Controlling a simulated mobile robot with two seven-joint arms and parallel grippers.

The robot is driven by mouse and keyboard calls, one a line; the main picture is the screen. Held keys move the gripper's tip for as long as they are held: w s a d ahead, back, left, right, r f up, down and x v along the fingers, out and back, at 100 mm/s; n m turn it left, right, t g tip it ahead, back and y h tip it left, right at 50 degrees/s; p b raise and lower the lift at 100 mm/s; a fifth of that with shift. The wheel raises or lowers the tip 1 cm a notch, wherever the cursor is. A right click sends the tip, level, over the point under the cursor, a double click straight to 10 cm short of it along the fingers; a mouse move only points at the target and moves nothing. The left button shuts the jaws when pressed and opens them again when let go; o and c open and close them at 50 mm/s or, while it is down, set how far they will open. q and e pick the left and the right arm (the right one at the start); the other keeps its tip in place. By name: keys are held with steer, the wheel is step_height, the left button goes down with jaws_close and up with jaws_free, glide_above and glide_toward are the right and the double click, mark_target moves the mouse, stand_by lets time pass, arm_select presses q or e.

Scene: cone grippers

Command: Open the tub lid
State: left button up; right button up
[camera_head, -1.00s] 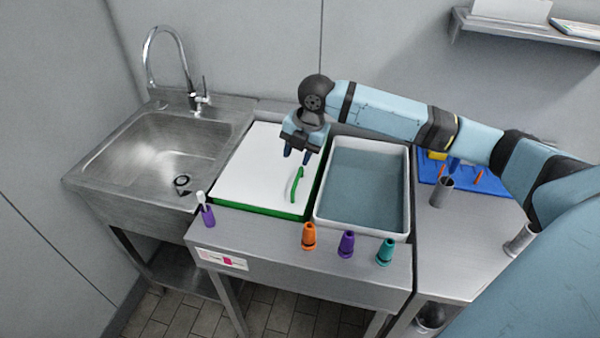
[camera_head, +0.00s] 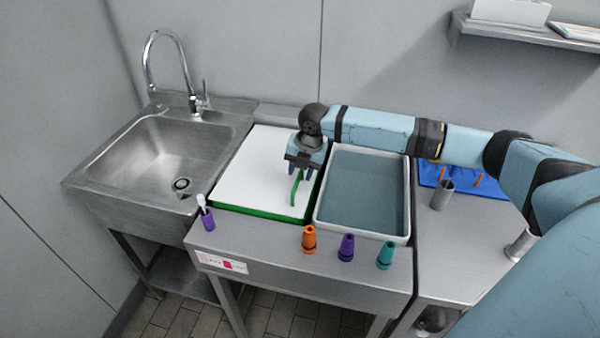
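The tub lid (camera_head: 250,178) is a white flat panel with a green rim, lying flat on the tub between the sink and an open grey basin. A green curved handle (camera_head: 295,188) stands on the right part of the lid. My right gripper (camera_head: 300,176) points down over the handle. Its two blue fingers look apart, one on each side of the handle's upper end. I cannot tell whether they touch it. The inside of the tub is hidden by the lid. My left gripper is not in view.
The open grey basin (camera_head: 408,222) is right of the lid. Orange (camera_head: 309,240), purple (camera_head: 346,247) and teal (camera_head: 385,254) cones stand along the front edge. A purple holder (camera_head: 207,219) with a white-topped item stands front left. The sink (camera_head: 165,150) is at left.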

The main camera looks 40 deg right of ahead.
steer(key=shift+w+a+f, duration=0.1)
steer(key=shift+f, duration=0.55)
jaws_close()
steer(key=shift+r, duration=0.15)
